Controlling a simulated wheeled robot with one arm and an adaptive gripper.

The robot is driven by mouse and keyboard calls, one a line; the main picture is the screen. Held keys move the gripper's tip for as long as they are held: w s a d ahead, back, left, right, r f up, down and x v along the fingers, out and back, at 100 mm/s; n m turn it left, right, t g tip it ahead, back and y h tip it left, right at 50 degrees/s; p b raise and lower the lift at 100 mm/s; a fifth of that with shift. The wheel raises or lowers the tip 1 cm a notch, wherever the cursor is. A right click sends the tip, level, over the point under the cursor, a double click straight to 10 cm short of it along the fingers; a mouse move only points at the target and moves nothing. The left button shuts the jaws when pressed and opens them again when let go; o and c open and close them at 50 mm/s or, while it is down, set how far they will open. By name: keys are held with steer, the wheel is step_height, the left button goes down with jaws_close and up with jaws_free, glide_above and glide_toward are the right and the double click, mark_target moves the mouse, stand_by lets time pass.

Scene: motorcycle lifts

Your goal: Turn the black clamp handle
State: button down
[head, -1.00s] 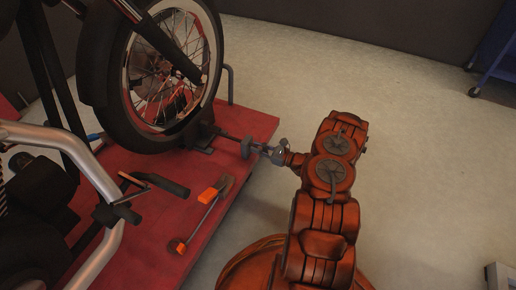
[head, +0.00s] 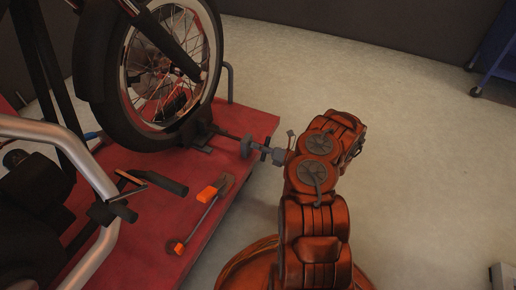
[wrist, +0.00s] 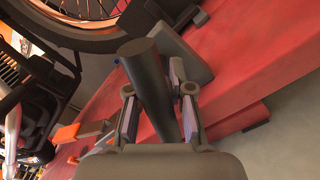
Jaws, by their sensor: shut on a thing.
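The black clamp handle (wrist: 150,85) is a dark tapered bar that runs between my fingers in the wrist view. My gripper (wrist: 158,92) is shut on it, with one finger pad on each side. In the head view my gripper (head: 264,151) is at the lift's right edge, at the outer end of the clamp's rod (head: 228,135). The rod leads to the dark wheel clamp (head: 200,134) at the foot of the front wheel. My gripper and wrist partly hide the handle there.
The motorcycle's front wheel (head: 165,70) stands on the red lift platform (head: 235,190). An orange-and-grey tool (head: 208,205) lies on the platform left of my arm.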

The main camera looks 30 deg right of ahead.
steer(key=m, duration=0.5)
steer(key=shift+m+b, duration=0.3)
steer(key=shift+b, duration=0.05)
steer(key=m, duration=0.5)
steer(key=shift+m, duration=0.4)
steer(key=c, duration=1)
jaws_free()
steer(key=v, duration=1.2)
